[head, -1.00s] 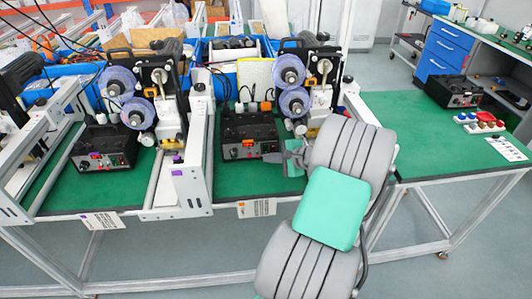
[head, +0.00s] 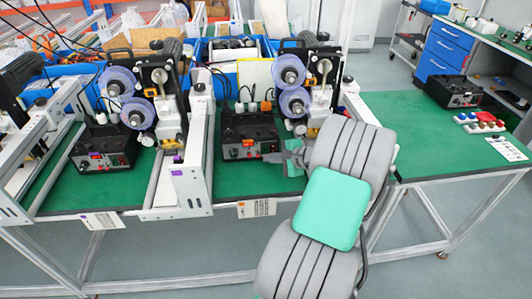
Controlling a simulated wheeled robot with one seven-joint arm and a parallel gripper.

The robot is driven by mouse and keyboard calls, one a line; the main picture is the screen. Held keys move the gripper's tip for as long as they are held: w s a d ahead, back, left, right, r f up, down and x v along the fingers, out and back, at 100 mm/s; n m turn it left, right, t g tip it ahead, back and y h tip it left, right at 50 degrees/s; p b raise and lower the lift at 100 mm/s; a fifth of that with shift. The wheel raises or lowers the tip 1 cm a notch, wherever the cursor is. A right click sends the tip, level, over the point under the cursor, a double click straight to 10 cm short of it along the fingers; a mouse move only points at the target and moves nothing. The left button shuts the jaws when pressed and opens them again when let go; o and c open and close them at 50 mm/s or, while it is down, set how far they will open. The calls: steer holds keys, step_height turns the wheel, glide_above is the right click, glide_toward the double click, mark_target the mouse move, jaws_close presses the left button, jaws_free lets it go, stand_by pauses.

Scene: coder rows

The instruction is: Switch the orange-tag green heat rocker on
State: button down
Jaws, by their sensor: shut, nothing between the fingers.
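A black control box (head: 250,136) stands on the green bench mat, with a small orange patch (head: 248,143) on its front panel. The green rocker cannot be made out at this size. My gripper (head: 274,157) is shut and empty, at the lower right of this box's front. Its fingertips point left towards the panel; whether they touch it cannot be told. A second black control box (head: 102,150) stands to the left, with a lit red-orange display. A third black box (head: 455,92) stands at the right, farther back.
The green bench top (head: 390,115) right of my arm is mostly clear. Small red and white parts (head: 480,122) lie farther right.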

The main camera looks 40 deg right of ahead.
steer(key=shift+w, duration=0.15)
steer(key=shift+w+d, duration=0.2)
steer(key=shift+d, duration=0.05)
steer(key=shift+w+d+f, duration=0.1)
steer(key=shift+w+d, duration=0.05)
steer(key=shift+w, duration=0.15)
stand_by(0.5)
steer(key=shift+s+a+p, duration=0.45)
steer(key=shift+s+p, duration=0.2)
steer(key=shift+s+a+r+p, duration=0.3)
steer(key=shift+s+a+p, duration=0.25)
steer(key=shift+s, duration=0.25)
steer(key=shift+s+a+r+p, duration=0.25)
steer(key=shift+s+a+p, duration=0.25)
steer(key=shift+s, duration=0.25)
steer(key=shift+s+a, duration=0.35)
steer(key=shift+s, duration=0.15)
